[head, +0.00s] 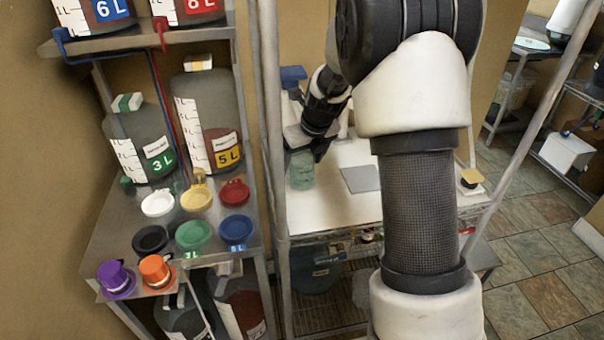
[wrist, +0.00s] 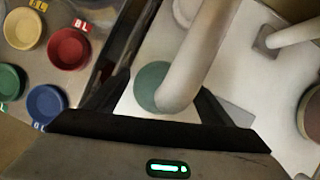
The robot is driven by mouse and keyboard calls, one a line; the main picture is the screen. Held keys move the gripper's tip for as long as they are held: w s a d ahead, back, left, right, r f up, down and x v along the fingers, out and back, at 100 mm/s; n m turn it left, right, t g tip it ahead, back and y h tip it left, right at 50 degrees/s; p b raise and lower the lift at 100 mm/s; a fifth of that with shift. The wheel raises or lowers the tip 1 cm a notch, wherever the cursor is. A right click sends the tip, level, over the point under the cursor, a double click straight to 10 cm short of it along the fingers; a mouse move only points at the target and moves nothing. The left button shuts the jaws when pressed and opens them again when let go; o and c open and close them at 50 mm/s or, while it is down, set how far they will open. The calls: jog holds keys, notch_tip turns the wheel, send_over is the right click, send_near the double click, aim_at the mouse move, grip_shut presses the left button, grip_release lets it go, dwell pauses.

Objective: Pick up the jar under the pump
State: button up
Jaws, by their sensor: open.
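The jar (head: 302,172) is green and stands upright on a white tabletop. My gripper (head: 308,148) is just above and beside it in the head view, partly covering its top. In the wrist view the jar's round green top (wrist: 148,82) lies between the two open fingers of my gripper (wrist: 168,92). A pale tube, seemingly the pump's spout (wrist: 198,60), crosses over the jar's top and hides its right part. I cannot tell whether a finger touches the jar. The pump body is mostly hidden behind my arm in the head view.
A grey square plate (head: 360,179) lies right of the jar. A small yellow-and-black object (head: 470,178) sits at the tabletop's right end.

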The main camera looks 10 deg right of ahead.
jog(key=c, duration=1.3)
jog(key=shift+c, duration=0.2)
jog(key=shift+r, duration=0.2)
